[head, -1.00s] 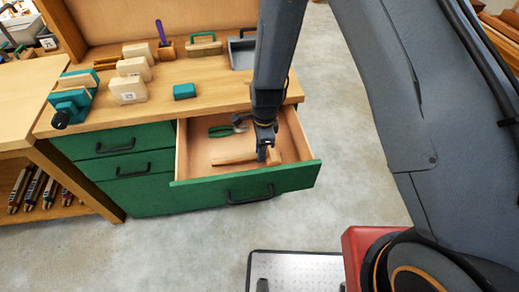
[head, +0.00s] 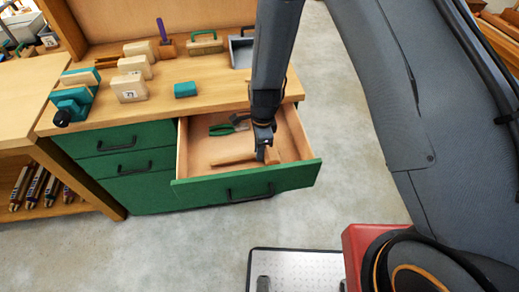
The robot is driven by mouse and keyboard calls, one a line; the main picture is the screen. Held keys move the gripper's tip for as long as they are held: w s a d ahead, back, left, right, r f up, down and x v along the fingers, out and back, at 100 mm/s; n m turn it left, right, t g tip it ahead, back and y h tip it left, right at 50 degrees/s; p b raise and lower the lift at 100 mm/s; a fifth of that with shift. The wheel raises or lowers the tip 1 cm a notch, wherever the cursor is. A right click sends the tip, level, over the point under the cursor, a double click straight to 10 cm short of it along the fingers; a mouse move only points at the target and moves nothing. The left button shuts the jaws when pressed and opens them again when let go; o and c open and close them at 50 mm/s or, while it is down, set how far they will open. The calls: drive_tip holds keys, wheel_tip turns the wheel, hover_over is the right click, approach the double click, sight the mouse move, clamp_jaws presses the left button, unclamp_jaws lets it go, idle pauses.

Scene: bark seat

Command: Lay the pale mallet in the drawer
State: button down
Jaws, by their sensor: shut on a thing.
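The pale mallet (head: 236,159) is inside the open drawer (head: 288,179), low over its floor or on it; I cannot tell which. Its handle points left and its head (head: 273,155) is at the right, partly hidden by my gripper. My gripper (head: 264,155) reaches down into the drawer and is shut on the mallet near its head. A green-handled tool (head: 222,129) lies farther back in the drawer, partly behind my gripper.
The drawer is pulled out of a green cabinet (head: 150,192) under a wooden worktop (head: 160,108). On top are a teal block (head: 185,90), pale wooden blocks (head: 130,88), a teal vise (head: 72,103) and a grey tray (head: 241,52). Floor to the right is clear.

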idle(0.4)
drive_tip(key=c, duration=1.3)
unclamp_jaws()
drive_tip(key=shift+o, duration=0.2)
drive_tip(key=shift+r, duration=0.1)
drive_tip(key=shift+r+p, duration=3.05)
drive_tip(key=shift+r, duration=0.4)
